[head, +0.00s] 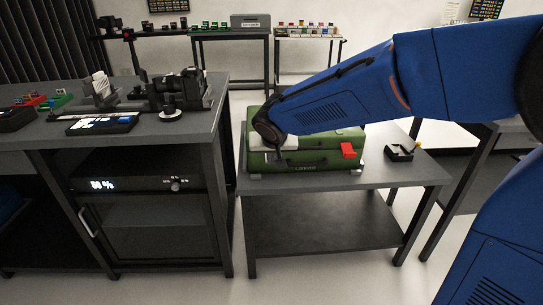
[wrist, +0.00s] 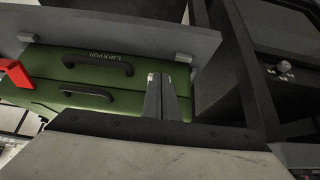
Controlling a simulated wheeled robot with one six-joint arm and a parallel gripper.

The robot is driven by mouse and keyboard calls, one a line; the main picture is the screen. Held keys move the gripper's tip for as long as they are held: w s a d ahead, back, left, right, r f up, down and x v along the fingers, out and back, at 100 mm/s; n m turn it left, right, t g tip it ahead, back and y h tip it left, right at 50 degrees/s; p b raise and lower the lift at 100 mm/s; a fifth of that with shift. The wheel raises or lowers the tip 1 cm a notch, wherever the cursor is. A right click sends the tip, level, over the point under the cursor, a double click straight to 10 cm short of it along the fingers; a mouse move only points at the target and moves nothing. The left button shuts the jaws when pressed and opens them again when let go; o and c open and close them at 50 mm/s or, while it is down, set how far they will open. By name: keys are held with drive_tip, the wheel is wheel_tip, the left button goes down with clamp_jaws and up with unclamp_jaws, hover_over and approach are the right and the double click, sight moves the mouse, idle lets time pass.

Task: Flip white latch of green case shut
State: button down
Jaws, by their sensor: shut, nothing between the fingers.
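The green case (head: 318,157) stands closed-looking on a low dark table, its front with handle and label facing me. It also shows in the wrist view (wrist: 95,62), where it appears upside down. A red latch (head: 347,149) sits at the right of its front. I cannot make out the white latch; my gripper covers the left front of the case, where a pale patch may be part of my gripper. My gripper (head: 277,157) is shut and empty, its fingers (wrist: 168,92) together at the case's left front. Whether they touch the case is unclear.
A small black tray (head: 400,152) lies right of the case. A taller workbench (head: 190,128) with a camera (head: 180,85) and other items stands close on the left. The low table's front strip (head: 330,181) is bare.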

drive_tip(key=shift+w+f, duration=0.25)
drive_tip(key=shift+f, duration=0.7)
drive_tip(key=shift+w+f, duration=0.2)
drive_tip(key=shift+f, duration=0.75)
drive_tip(key=shift+w+f, duration=0.25)
drive_tip(key=shift+f, duration=0.7)
drive_tip(key=shift+r, duration=0.2)
drive_tip(key=shift+r, duration=0.65)
